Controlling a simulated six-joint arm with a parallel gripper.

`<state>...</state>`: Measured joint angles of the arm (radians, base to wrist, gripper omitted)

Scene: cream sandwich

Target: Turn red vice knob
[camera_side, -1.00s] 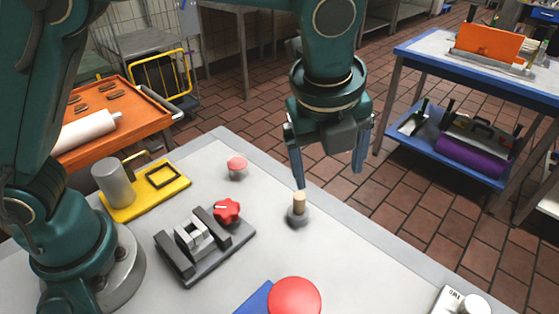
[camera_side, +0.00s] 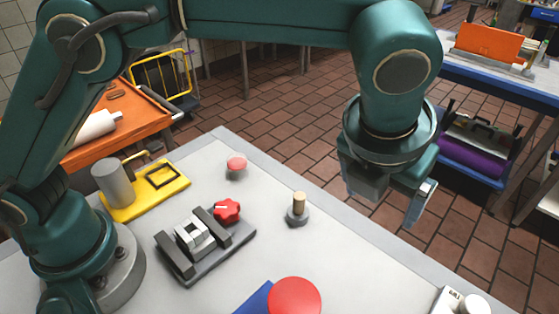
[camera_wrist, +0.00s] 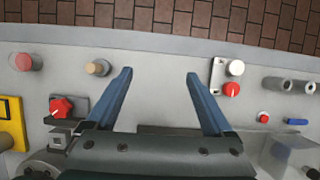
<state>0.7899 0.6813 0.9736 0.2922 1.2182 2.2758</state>
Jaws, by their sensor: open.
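The red vice knob (camera_side: 227,211) sits at the end of the dark grey vice (camera_side: 181,265) on the light grey table. In the wrist view the knob (camera_wrist: 61,107) is at the left, with a white mark on it, and part of the vice is hidden by my gripper's body. My gripper (camera_side: 395,205) is raised to the right of the vice, near the table's far edge in the side view. In the wrist view its two blue fingers (camera_wrist: 160,76) are apart with nothing between them. The knob lies left of the fingers.
A wooden peg on a grey base (camera_side: 298,209) stands between vice and gripper. A small red button (camera_side: 236,164), a yellow plate with a grey cylinder (camera_side: 150,190) and a large red disc (camera_side: 294,298) are nearby. A white switch plate (camera_side: 449,300) is at front right.

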